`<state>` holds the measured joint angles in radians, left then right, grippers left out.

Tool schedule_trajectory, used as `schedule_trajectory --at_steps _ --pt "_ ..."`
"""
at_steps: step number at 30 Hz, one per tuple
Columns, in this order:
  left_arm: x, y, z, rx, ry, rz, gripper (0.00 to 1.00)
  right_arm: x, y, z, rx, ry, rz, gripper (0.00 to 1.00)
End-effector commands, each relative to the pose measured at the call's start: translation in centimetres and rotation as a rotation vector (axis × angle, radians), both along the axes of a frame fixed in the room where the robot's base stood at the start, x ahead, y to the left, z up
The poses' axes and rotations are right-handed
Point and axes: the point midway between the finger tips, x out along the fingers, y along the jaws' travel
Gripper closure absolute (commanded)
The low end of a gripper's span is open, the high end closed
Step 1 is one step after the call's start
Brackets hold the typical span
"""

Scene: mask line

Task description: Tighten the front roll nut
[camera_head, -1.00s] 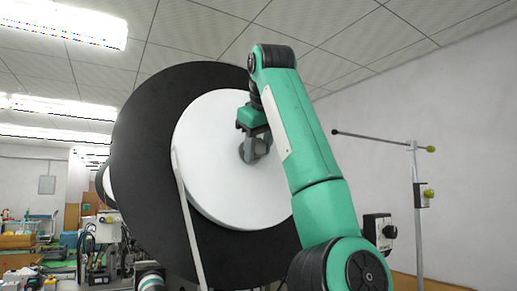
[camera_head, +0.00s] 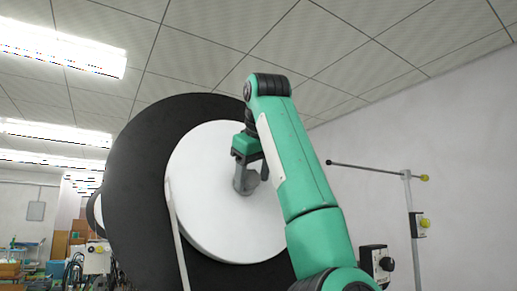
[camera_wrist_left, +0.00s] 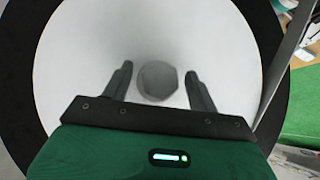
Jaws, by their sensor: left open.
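The front roll is a large white disc (camera_head: 215,205) with a wide black flange (camera_head: 140,170) behind it. In the left wrist view my left gripper (camera_wrist_left: 158,70) is open. The nut (camera_wrist_left: 157,82) appears between its two fingers, with a gap on each side. My right gripper is not in view.
A thin pale strip (camera_head: 174,225) runs down the roll's left side. A metal stand (camera_head: 411,215) with a horizontal bar is at the right by the wall. Boxes and equipment (camera_head: 60,255) are at the lower left.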

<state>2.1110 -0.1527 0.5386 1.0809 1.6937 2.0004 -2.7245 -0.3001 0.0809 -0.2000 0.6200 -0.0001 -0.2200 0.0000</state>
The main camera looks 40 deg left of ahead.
Motion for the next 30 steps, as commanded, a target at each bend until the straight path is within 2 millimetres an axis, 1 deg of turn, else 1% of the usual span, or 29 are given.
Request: schedule_trajectory --at_steps 3,8,13,18,24,30 --pt "-0.9 -1.2 1.4 0.005 -0.003 -0.004 0.41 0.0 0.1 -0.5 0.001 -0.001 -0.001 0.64" --pt "-2.1 -2.9 3.4 0.003 -0.002 -0.005 0.41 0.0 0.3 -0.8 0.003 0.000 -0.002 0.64" --pt "-3.3 -4.6 5.7 0.002 -0.001 -0.005 0.41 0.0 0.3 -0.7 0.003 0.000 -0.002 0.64" --pt "-4.4 -6.1 7.6 0.002 0.000 -0.005 0.41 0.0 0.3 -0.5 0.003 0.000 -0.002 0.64" --pt "-5.0 -7.0 8.7 0.001 0.000 -0.003 0.41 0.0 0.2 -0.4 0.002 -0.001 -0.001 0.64" --pt "-5.2 -7.2 8.9 0.001 0.001 -0.003 0.41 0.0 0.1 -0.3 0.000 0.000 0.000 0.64"
